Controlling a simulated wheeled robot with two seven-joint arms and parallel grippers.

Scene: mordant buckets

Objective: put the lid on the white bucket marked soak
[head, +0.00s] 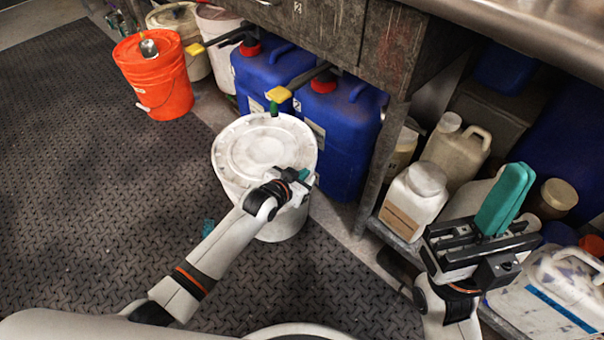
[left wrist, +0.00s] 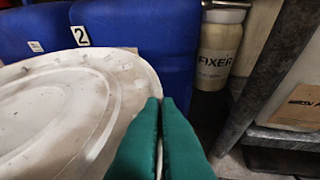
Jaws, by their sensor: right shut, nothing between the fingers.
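The white bucket (head: 283,226) stands on the floor at the middle of the head view. No soak marking shows on its visible side. A round, stained white lid (head: 258,146) lies over its top, about level; I cannot tell whether it is fully seated. The lid fills the left of the left wrist view (left wrist: 70,110). My left gripper (head: 301,184) is at the lid's near right edge. Its green fingers (left wrist: 161,130) are closed with the lid's rim between them. My right gripper (head: 505,198) is shut and empty, raised at the right, away from the bucket.
Blue canisters (head: 340,135) with taps stand right behind the bucket. An orange bucket (head: 155,80) is at the far left. A shelf post (head: 380,160) and white jugs (head: 415,197) are to the right. A bottle marked FIXER (left wrist: 218,48) stands behind. The floor (head: 90,190) at left is mostly clear.

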